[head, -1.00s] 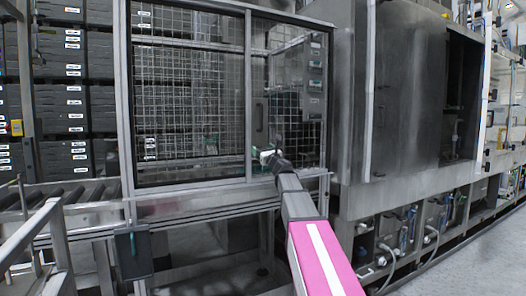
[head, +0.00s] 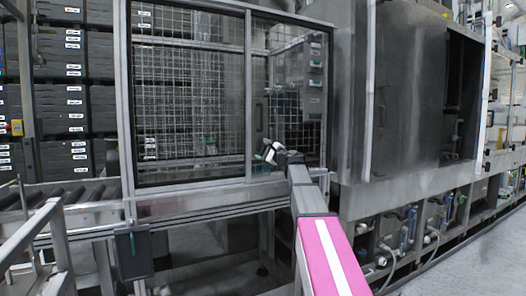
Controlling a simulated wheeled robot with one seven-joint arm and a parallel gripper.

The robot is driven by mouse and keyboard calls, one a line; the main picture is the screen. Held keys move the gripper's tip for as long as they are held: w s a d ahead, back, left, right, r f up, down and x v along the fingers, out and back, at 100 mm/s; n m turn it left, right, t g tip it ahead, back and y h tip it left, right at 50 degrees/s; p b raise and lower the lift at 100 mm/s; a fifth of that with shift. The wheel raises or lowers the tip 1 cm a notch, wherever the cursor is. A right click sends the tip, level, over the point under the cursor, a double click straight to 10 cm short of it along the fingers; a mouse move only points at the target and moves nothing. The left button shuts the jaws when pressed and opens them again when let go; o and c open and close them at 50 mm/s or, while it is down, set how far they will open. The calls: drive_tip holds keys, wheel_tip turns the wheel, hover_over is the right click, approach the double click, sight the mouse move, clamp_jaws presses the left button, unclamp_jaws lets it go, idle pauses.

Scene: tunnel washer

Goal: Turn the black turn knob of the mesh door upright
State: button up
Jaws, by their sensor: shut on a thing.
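The mesh door (head: 285,65) is the right-hand panel of the grey-framed mesh enclosure, and it looks closed. A dark upright handle (head: 259,118) is on its left side. My gripper (head: 267,152) is at the lower left of this door, just below the handle, with its pale jaws pointing left towards the door frame. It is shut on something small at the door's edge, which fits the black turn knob. The jaws hide the knob, so its angle cannot be told.
A roller conveyor (head: 75,192) is at the left, with stacked dark crates (head: 72,62) behind it. A steel washer cabinet (head: 412,95) stands close on the right, with hoses and valves below. Open floor lies at the lower right.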

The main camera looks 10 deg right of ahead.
drive_tip(key=n+g, duration=0.1)
drive_tip(key=n, duration=0.2)
drive_tip(key=n+g, duration=0.1)
drive_tip(key=n, duration=0.2)
drive_tip(key=shift+h, duration=0.3)
idle(0.4)
drive_tip(key=o, duration=0.9)
drive_tip(key=v, duration=1)
drive_tip(key=shift+s+d+r, duration=0.15)
drive_tip(key=shift+s+d, duration=0.15)
drive_tip(key=shift+g, duration=0.3)
